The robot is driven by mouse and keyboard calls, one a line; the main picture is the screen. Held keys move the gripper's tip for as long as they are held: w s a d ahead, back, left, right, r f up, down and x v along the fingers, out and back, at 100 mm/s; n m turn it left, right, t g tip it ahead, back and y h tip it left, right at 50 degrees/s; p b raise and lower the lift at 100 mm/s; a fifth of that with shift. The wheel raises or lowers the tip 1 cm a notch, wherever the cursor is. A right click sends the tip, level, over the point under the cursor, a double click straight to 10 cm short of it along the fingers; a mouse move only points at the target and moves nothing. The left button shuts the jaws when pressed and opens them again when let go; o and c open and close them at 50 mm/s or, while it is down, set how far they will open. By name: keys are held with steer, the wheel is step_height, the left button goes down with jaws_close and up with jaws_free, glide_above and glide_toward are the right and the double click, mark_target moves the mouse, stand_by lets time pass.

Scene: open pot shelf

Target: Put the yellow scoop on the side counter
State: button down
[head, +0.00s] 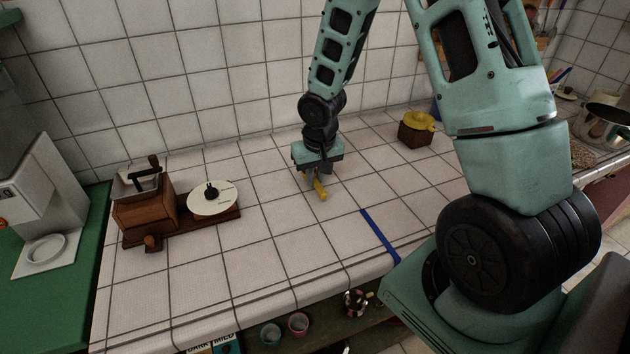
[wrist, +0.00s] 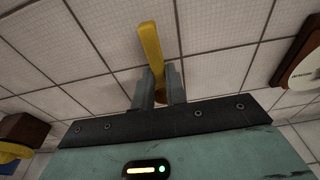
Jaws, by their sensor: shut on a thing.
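The yellow scoop (head: 321,189) is in my gripper (head: 315,178), over the middle of the white tiled counter (head: 280,255). In the wrist view the scoop (wrist: 151,45) sticks out between the two grey fingers of my gripper (wrist: 159,84), which are shut on it. Its other end is hidden by the fingers and the gripper body. The scoop is low over the tiles; I cannot tell whether it touches them.
A wooden coffee grinder (head: 145,215) and a round white dial (head: 212,199) on a wooden base stand at left. A wooden box with a yellow top (head: 417,126) stands behind right. A blue strip (head: 379,236) lies on the tiles. Tiles around the scoop are clear.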

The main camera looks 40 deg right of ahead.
steer(key=shift+f, duration=0.85)
steer(key=shift+f, duration=0.1)
steer(key=shift+f, duration=0.15)
steer(key=c, duration=1.4)
jaws_free()
steer(key=shift+c, duration=0.2)
